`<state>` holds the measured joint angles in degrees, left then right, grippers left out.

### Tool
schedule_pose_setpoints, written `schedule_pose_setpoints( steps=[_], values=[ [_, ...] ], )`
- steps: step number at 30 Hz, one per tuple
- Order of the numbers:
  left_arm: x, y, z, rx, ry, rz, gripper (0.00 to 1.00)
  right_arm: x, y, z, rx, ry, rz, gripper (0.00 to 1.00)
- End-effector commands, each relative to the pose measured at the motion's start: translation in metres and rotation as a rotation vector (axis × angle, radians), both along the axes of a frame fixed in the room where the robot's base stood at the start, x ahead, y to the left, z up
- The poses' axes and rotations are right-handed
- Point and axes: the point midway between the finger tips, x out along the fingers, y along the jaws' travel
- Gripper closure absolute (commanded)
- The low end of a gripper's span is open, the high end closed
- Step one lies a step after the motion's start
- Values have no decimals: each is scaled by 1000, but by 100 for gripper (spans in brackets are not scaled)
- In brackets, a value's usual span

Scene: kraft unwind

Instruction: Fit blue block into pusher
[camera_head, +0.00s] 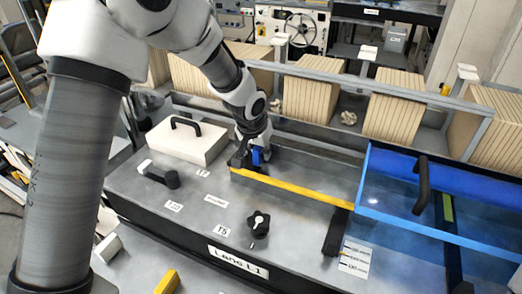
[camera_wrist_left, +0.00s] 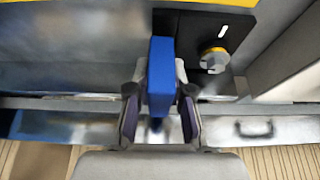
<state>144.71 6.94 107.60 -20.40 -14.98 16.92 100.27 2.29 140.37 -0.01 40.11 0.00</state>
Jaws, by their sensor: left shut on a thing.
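My left gripper (camera_head: 254,149) is over the grey machine top, at the left end of a yellow bar (camera_head: 300,190). It is shut on the blue block (camera_head: 256,157). In the left wrist view the blue block (camera_wrist_left: 161,72) stands out between the two fingers of the gripper (camera_wrist_left: 160,105). Its far end overlaps a black plate (camera_wrist_left: 190,22) in the picture; I cannot tell whether they touch. The plate bears a round metal knob with yellow on it (camera_wrist_left: 213,59). I cannot tell for sure which part is the pusher. My right gripper is not in view.
A white box with a black handle (camera_head: 186,140) stands left of the gripper. A black knob (camera_head: 259,222) and a black lever (camera_head: 160,175) sit on the machine top. A blue see-through cover (camera_head: 390,185) is at the right. Stacks of brown sheets (camera_head: 310,95) stand behind a grey rail.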

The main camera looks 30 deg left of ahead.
Motion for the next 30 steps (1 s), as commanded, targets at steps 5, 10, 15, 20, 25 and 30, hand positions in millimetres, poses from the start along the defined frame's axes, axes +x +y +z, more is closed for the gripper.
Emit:
schedule_pose_setpoints(
  steps=[5,10,15,20,25,30],
  values=[
    [0,0,-4,0,0,0,100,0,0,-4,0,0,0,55],
    [0,0,-4,0,0,0,100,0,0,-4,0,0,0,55],
    [0,0,-4,0,0,0,100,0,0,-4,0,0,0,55],
    [0,0,-6,0,0,0,100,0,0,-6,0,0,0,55],
    [0,0,-10,0,0,0,100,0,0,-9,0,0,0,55],
    [0,0,-9,0,0,0,100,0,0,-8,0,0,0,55]
  ],
)
